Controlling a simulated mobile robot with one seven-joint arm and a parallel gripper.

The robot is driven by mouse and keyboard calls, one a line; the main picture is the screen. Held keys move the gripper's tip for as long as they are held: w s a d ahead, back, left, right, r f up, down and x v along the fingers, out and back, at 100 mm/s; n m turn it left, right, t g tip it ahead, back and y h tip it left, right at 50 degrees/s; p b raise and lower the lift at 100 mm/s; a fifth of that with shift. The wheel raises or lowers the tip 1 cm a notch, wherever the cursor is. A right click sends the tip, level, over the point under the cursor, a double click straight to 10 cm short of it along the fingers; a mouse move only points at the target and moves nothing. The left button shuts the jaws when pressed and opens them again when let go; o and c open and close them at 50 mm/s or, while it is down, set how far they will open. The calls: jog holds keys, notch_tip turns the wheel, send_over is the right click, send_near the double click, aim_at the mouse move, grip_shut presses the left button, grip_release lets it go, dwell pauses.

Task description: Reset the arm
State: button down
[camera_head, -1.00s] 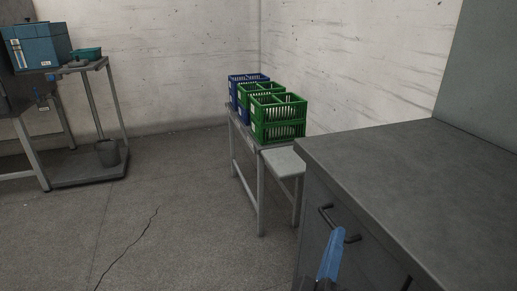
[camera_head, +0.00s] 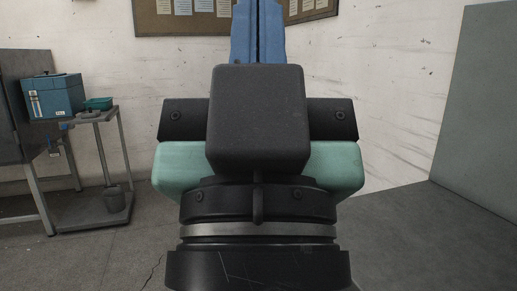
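My gripper (camera_head: 258,30) is raised upright in the middle of the head view, very close to the camera. Its two blue fingers point up and lie side by side, with only a thin line between them. Their tips run to the top edge of the picture. I see nothing held between the visible parts of the fingers. The black gripper body and the wrist below it fill the centre and hide what stands behind.
A trolley (camera_head: 122,160) carries a teal tray (camera_head: 98,103); a grey bin (camera_head: 114,198) stands on its lower shelf. A blue box (camera_head: 55,97) is at the left. A grey worktop (camera_head: 433,225) is at the right. A notice board (camera_head: 190,22) hangs behind.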

notch_tip(320, 180, up, 18)
jog(key=p, duration=1.6)
